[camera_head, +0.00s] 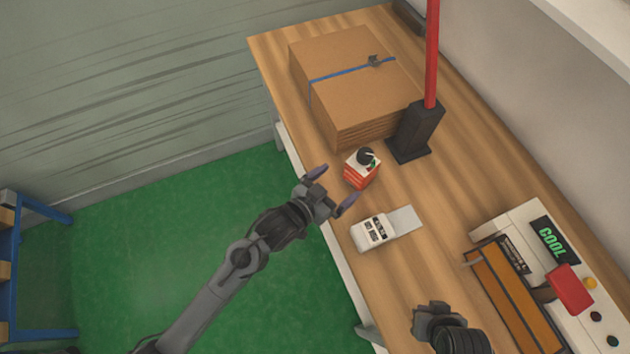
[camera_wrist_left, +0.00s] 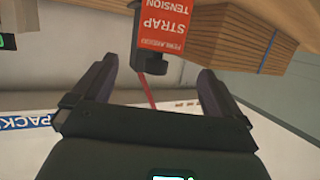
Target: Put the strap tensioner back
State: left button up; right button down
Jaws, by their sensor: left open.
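The strap tensioner (camera_head: 359,176) is a small red and white box with a black knob. It stands on the wooden bench beside the near corner of the cardboard stack. In the left wrist view its red label (camera_wrist_left: 172,28) reads STRAP TENSION, and it appears at the top, ahead of my fingers. My left gripper (camera_head: 332,188) is open and empty, its two fingers spread just left of the tensioner; it also shows in the left wrist view (camera_wrist_left: 157,78). I see a gap between the fingers and the box. My right gripper (camera_head: 436,318) is at the bottom, its fingers unclear.
The cardboard stack (camera_head: 345,75) carries a blue strap (camera_head: 340,72) with a grey buckle (camera_head: 375,61). A black base (camera_head: 415,135) holds a red pole (camera_head: 432,50). A white device (camera_head: 370,233) lies nearer.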

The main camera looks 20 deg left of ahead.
jog(key=shift+d, duration=0.1)
pick_arm(q)
jog(key=s+a+f+n+g+y, duration=0.1)
jog(key=s+a+f+g+y, duration=0.1)
jog(key=s+a, duration=0.3)
jog(key=s+a+f+n+g+y, duration=0.1)
jog(key=s+a+g, duration=0.3)
jog(key=s, duration=0.6)
jog(key=s+a+f+n+g+y, duration=0.1)
jog(key=s+a+f+g+y, duration=0.1)
jog(key=s+a, duration=0.5)
jog(key=shift+s+a+f+n+g+y, duration=0.15)
jog(key=shift+a+f+n+g+y, duration=0.2)
jog(key=shift+g+y, duration=0.35)
jog(key=shift+r, duration=0.15)
pick_arm(e)
jog(key=shift+r, duration=0.1)
pick_arm(q)
notch_tip(320, 180, up, 31)
jog(key=p, duration=3.1)
pick_arm(e)
notch_tip(320, 180, up, 31)
pick_arm(q)
jog(key=shift+d, duration=0.1)
